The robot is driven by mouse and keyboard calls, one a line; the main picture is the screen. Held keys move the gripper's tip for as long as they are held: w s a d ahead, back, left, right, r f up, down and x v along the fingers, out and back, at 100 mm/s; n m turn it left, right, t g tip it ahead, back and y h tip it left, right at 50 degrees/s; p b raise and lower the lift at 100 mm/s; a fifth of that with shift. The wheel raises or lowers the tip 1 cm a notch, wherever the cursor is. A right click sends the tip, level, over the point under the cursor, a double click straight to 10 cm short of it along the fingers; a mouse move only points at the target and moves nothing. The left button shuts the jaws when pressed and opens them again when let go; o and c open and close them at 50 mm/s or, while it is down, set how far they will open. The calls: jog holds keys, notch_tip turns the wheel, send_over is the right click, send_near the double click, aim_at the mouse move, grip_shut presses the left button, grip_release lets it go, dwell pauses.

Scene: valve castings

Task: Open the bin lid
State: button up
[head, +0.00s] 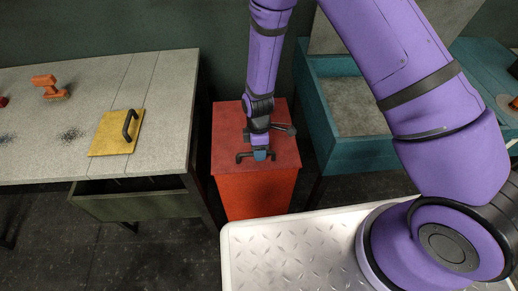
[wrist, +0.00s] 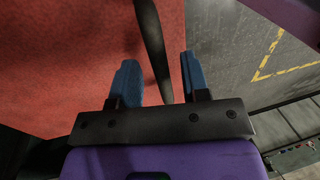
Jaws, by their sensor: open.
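The red bin (head: 257,190) stands on the floor between the two tables, and its lid (head: 228,135) looks shut. A black bar handle (head: 241,156) lies across the lid near its front edge. My gripper (head: 260,155) is low over the lid at this handle. In the wrist view my gripper (wrist: 162,76) is open, with one blue finger on each side of the black handle (wrist: 153,35). The handle passes between the fingers, with a visible gap to each. The red lid surface (wrist: 60,60) fills the left of that view.
A grey speckled table (head: 60,160) on the left holds a yellow plate with a black handle (head: 108,136) and an orange casting (head: 49,87). A teal trough (head: 320,110) stands close on the right. A white tread-plate deck (head: 290,255) is in front.

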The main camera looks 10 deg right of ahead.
grip_shut()
jog(key=shift+r, duration=0.1)
